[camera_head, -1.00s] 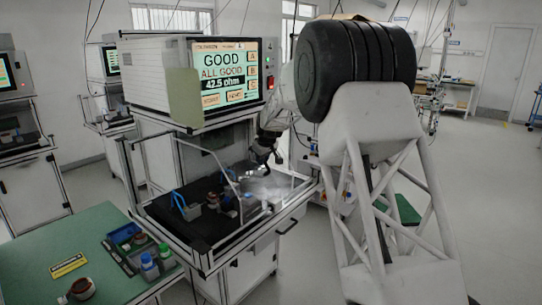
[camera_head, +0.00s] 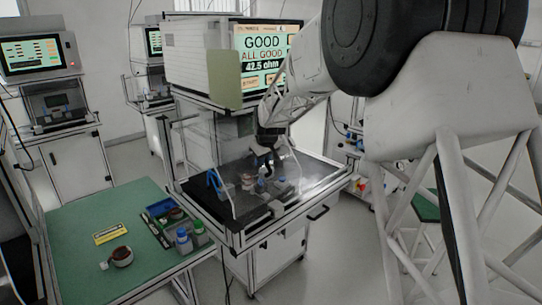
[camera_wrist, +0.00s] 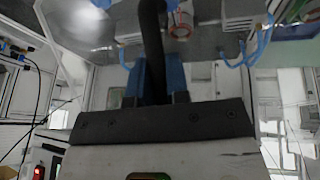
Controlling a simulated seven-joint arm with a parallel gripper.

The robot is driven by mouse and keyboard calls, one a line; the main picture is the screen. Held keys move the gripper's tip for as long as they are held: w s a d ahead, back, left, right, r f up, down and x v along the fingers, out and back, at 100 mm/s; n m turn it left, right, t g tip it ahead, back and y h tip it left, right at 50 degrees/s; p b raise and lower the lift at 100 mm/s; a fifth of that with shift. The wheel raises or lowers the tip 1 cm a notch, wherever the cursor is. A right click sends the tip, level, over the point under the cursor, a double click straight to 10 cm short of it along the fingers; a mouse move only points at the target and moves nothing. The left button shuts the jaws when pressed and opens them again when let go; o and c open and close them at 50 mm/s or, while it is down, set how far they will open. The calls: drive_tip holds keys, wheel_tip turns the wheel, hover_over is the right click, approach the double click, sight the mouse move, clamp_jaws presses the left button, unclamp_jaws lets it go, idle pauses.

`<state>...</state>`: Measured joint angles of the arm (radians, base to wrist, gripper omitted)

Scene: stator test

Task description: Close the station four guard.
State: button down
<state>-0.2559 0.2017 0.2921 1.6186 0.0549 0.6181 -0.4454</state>
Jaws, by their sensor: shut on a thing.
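The test station stands in the middle of the head view, with a dark bed (camera_head: 205,187) under a lit screen (camera_head: 262,52) reading "GOOD, ALL GOOD, 42.5 ohm". The guard, a clear panel with thin pale rails (camera_head: 229,192), spans the bed; its exact angle is hard to tell. My gripper (camera_head: 266,160) reaches in at the guard from above. In the wrist view its blue fingers (camera_wrist: 154,80) are shut on a black bar (camera_wrist: 151,35), apparently the guard's handle. A copper-coloured stator (camera_wrist: 181,24) and blue clips (camera_wrist: 258,45) show beyond the bar.
A green table (camera_head: 75,230) at the left front holds a wound stator (camera_head: 122,257), a yellow label (camera_head: 110,233) and a tray with blue and green bottles (camera_head: 184,240). Other stations stand behind at left. My arm fills the right side.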

drive_tip(key=shift+s+a, duration=0.2)
drive_tip(key=c, duration=1.4)
unclamp_jaws()
drive_tip(key=shift+a, duration=0.1)
drive_tip(key=shift+r, duration=0.1)
drive_tip(key=shift+d+r, duration=0.2)
drive_tip(key=a+v, duration=0.1)
drive_tip(key=v, duration=0.6)
drive_tip(key=shift+d, duration=0.5)
drive_tip(key=shift+s+r, duration=0.1)
